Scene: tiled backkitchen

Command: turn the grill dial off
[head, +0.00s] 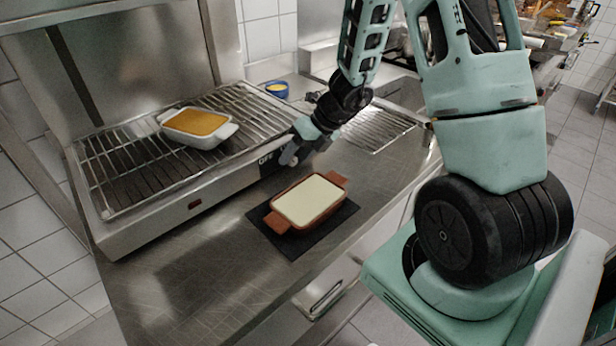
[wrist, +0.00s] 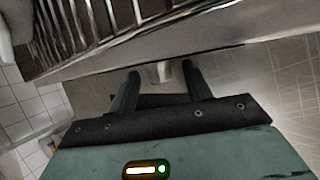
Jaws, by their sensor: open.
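The grill (head: 150,228) stands on the counter at the left, with its front panel facing the counter's near edge. An "OFF" label (head: 265,160) shows near the right end of that panel. My gripper (head: 288,158) is right beside the label and hides the dial in the head view. In the wrist view my gripper (wrist: 159,80) is open, with its two dark fingers pointing at the panel. A small pale knob, apparently the dial (wrist: 161,72), shows between the fingertips. I cannot tell whether the fingers touch it, or which way it is turned.
A white dish with orange food (head: 198,126) sits on the grill rack. A brown dish with pale filling (head: 312,200) lies on a black mat (head: 347,212) just in front of my gripper. A blue bowl (head: 277,88) stands behind. The counter's front left is clear.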

